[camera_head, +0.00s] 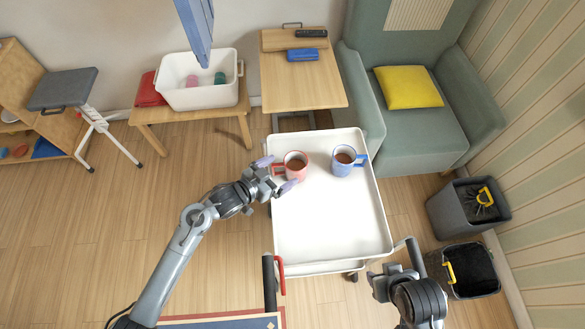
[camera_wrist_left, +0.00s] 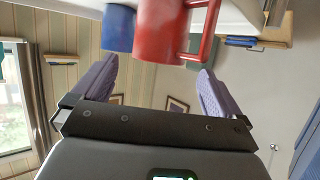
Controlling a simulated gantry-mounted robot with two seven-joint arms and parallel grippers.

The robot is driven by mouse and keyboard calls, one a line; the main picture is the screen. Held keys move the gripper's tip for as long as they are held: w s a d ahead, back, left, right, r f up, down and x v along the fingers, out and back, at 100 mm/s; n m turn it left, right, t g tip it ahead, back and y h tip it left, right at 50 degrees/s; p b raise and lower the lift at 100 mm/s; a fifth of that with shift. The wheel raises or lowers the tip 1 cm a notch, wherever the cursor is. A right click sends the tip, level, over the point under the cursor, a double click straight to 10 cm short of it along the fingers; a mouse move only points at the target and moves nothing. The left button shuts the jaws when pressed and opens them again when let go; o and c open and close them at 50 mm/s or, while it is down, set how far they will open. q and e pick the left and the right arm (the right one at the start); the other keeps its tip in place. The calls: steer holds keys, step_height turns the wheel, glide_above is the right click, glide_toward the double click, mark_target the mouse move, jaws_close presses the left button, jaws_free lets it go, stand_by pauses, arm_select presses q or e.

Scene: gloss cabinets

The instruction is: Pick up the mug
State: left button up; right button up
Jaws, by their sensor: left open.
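A red-pink mug (camera_head: 297,161) with brown contents stands upright on the white trolley top, its red handle pointing left. A blue mug (camera_head: 343,165), also with brown contents, stands to its right with its handle pointing right. My left gripper (camera_head: 276,174) is open at the trolley's left edge, its purple fingers either side of the red mug's handle in this view. In the left wrist view the red mug (camera_wrist_left: 160,32) appears beyond the spread fingers (camera_wrist_left: 154,82), with the blue mug (camera_wrist_left: 118,28) behind it. Contact cannot be seen. My right gripper (camera_head: 378,281) is low right, apart from both mugs; its jaw opening is unclear.
The front of the trolley top (camera_head: 330,228) is clear. A wooden table (camera_head: 300,92) and a green armchair (camera_head: 414,140) stand behind it. A white tub (camera_head: 198,99) sits on a bench at back left. Two dark bins (camera_head: 468,275) stand at right.

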arm_select(q)
steer(key=shift+p+x, duration=0.3)
steer(key=shift+x, duration=2.4)
steer(key=shift+d+r, duration=0.1)
steer(key=shift+r, duration=0.1)
steer(key=c, duration=1.6)
steer(key=shift+r, duration=0.1)
steer(key=shift+c, duration=1.1)
